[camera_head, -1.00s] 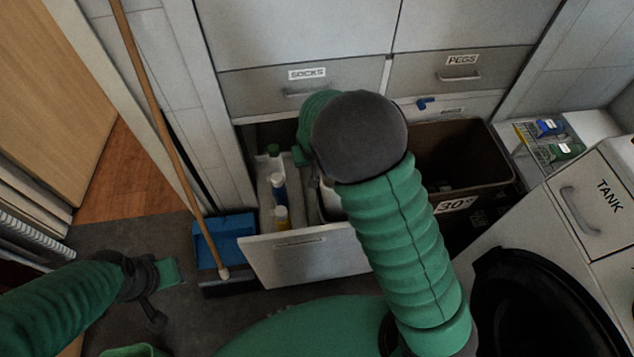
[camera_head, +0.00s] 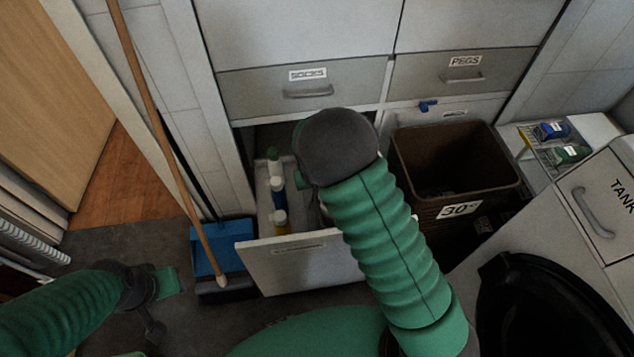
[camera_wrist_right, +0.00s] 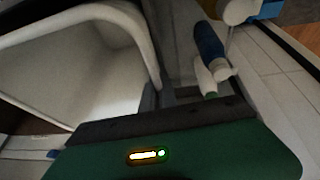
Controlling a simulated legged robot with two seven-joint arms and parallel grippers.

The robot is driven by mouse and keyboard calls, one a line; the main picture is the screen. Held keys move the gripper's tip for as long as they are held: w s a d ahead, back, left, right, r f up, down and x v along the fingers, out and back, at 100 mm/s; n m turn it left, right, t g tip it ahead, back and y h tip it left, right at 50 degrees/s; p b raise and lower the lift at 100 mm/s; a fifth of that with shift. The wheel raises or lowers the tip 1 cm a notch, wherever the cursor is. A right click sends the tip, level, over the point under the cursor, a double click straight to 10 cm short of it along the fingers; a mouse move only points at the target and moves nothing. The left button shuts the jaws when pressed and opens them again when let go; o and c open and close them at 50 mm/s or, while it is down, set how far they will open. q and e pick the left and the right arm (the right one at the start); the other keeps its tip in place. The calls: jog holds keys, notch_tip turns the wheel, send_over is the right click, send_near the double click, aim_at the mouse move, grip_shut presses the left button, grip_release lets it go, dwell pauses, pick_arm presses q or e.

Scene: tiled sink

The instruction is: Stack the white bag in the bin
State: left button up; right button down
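I cannot make out the white bag for certain in either view. A brown bin (camera_head: 455,165) with a "30°" label stands open right of the pulled-out drawer, and it looks empty where its inside shows. A white, thick-rimmed container (camera_wrist_right: 95,65) fills the left of the right wrist view. My right arm reaches over the open drawer (camera_head: 300,262), and its forearm hides the right gripper in the head view.
Bottles (camera_head: 278,195) stand in the drawer's left side; a blue one (camera_wrist_right: 208,45) shows in the wrist view. A black round lid (camera_head: 545,305) and a wire rack (camera_head: 555,145) are at the right.

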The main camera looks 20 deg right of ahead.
jog(key=shift+f, duration=0.4)
jog(key=c, duration=1.7)
grip_release()
jog(key=shift+r, duration=0.1)
